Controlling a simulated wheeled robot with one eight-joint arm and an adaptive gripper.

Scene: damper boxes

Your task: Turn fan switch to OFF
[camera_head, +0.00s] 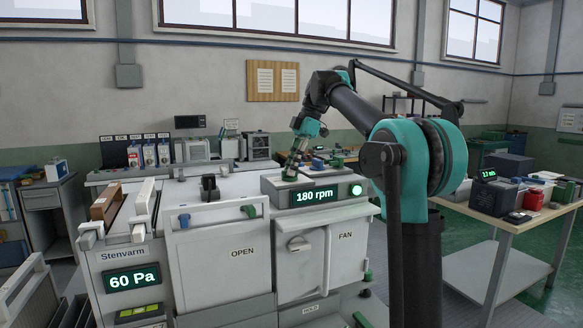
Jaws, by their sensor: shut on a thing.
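The fan console (271,190) sits on top of the machine's right part, above a door labelled FAN. Its display (317,196) reads 180 rpm, and a round green lamp (356,190) is lit beside it. My gripper (291,172) points down at the console's top left and is shut on a small dark green piece there. This piece may be the fan switch, but the jaws cover most of it and its setting cannot be read. A blue knob-like part (317,163) stands just right of my gripper.
The door (215,262) labelled OPEN is left of the FAN door. A 60 Pa display (132,280) is at the front left. A black handle (209,187) stands on the machine top. A side table (487,222) with boxes is at right.

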